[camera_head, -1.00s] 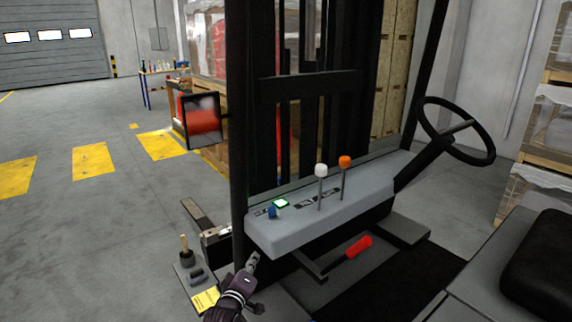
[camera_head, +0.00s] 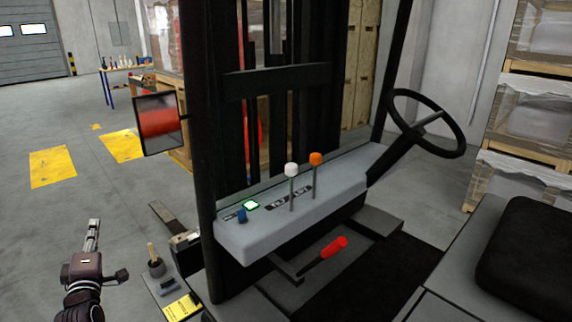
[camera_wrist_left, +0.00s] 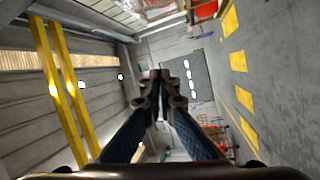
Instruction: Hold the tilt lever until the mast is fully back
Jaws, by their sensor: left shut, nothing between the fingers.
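The forklift's grey control panel (camera_head: 240,238) carries a lever with a white knob (camera_head: 292,170), a lever with an orange knob (camera_head: 316,159) and a short blue knob (camera_head: 241,215). A lit green-edged button (camera_head: 251,205) is beside the blue knob. I cannot tell which lever is the tilt lever. The black mast (camera_head: 275,83) stands behind the panel and looks about upright. My left gripper (camera_head: 94,223) is shut and empty, left of the forklift and apart from the panel. Its closed fingers also show in the left wrist view (camera_wrist_left: 160,76). My right gripper is not in view.
A red-handled lever (camera_head: 333,247) is low under the panel. The steering wheel (camera_head: 428,123) and black seat (camera_head: 530,255) are to the right. A mirror (camera_head: 157,124) juts out left of the mast. Open floor lies at the left.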

